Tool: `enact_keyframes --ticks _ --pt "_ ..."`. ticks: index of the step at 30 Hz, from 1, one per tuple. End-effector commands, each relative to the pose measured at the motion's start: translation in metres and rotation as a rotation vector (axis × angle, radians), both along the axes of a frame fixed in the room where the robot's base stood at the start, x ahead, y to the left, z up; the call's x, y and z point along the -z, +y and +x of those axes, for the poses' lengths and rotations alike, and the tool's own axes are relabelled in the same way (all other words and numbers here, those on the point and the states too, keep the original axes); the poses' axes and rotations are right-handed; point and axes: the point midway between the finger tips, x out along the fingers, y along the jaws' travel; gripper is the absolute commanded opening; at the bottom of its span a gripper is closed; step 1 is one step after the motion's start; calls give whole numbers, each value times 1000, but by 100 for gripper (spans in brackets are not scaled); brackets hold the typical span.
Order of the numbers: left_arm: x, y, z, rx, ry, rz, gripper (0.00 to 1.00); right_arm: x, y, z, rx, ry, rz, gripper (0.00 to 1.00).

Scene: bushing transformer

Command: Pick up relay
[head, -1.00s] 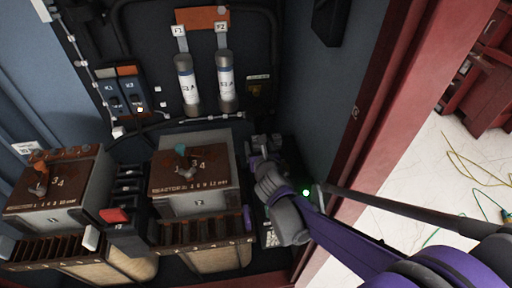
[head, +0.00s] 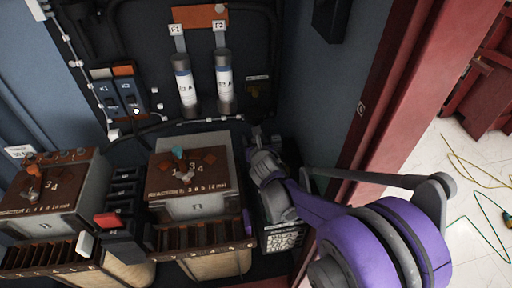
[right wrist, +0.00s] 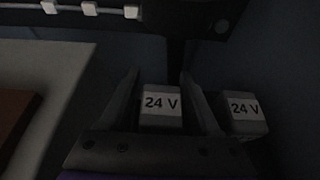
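Two small grey blocks with "24 V" labels, likely relays, show in the right wrist view. One relay block (right wrist: 161,122) sits between the two fingers of my right gripper (right wrist: 159,76). Narrow gaps show on both sides of it, so the fingers appear open around it. The second relay block (right wrist: 245,125) stands just outside the right finger. In the head view my right gripper (head: 257,143) reaches into the cabinet's right rear corner, and my own arm hides the blocks there. My left gripper is not in view.
A reactor box (head: 190,190) stands left of my right arm, with another reactor box (head: 50,200) farther left. Two fuses (head: 224,84) and switches (head: 122,95) are on the back panel. The cabinet's blue side wall and red frame (head: 365,150) bound the right.

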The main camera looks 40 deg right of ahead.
Motion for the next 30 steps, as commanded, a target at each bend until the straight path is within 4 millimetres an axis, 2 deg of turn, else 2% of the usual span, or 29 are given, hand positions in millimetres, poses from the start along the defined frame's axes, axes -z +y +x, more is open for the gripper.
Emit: enact_keyframes --ticks 1,10,21,25,30 --pt "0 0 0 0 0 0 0 0 0 0 0 0 0 53" --pt "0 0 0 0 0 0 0 0 0 0 0 0 0 0" --pt "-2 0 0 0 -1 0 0 -4 0 0 0 0 0 0" --pt "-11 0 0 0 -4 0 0 -23 0 0 0 -1 0 0" --pt "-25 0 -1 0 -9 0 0 -60 0 -1 1 -2 1 0"
